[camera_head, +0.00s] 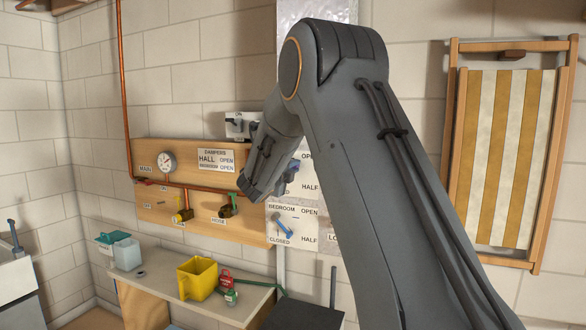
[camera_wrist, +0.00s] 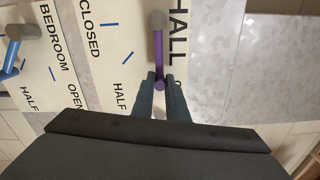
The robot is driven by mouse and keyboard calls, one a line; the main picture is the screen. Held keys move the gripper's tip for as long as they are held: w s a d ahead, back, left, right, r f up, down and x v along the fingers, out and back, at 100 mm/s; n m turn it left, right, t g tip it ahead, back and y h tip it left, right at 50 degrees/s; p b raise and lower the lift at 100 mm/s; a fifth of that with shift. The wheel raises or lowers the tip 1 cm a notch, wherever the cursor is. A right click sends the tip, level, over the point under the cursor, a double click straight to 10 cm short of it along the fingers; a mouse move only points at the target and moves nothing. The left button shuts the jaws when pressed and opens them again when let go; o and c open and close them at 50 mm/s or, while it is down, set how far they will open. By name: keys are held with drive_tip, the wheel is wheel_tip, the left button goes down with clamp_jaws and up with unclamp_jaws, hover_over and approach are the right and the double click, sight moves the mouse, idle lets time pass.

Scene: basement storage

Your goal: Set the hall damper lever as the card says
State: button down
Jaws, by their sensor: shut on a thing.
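The card (camera_head: 216,160) on the wooden board reads DAMPERS, HALL OPEN, BEDROOM OPEN. The hall damper plate (camera_wrist: 118,60) shows HALL, CLOSED and HALF in the wrist view; my gripper hides its OPEN word there, but OPEN shows in the head view. The purple hall lever (camera_wrist: 158,52) runs from its grey pivot knob straight along the plate's rightward direction, away from the CLOSED and HALF ticks. My gripper (camera_wrist: 160,78) is shut on the lever's free end; it also shows in the head view (camera_head: 288,178). The lever is mostly hidden there.
Just below is the bedroom plate (camera_head: 305,220) with a blue lever (camera_head: 283,227) slanting toward HALF. A gauge, red pipe, and yellow and green valves (camera_head: 229,206) are on the board to the left. A bench holds a yellow jug (camera_head: 198,278). A folded deckchair (camera_head: 503,150) hangs right.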

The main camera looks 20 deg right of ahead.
drive_tip(key=c, duration=1.7)
unclamp_jaws()
drive_tip(key=shift+r, duration=0.15)
drive_tip(key=shift+c, duration=0.2)
drive_tip(key=b+v, duration=0.3)
drive_tip(key=v, duration=0.4)
drive_tip(key=shift+s+a, duration=0.3)
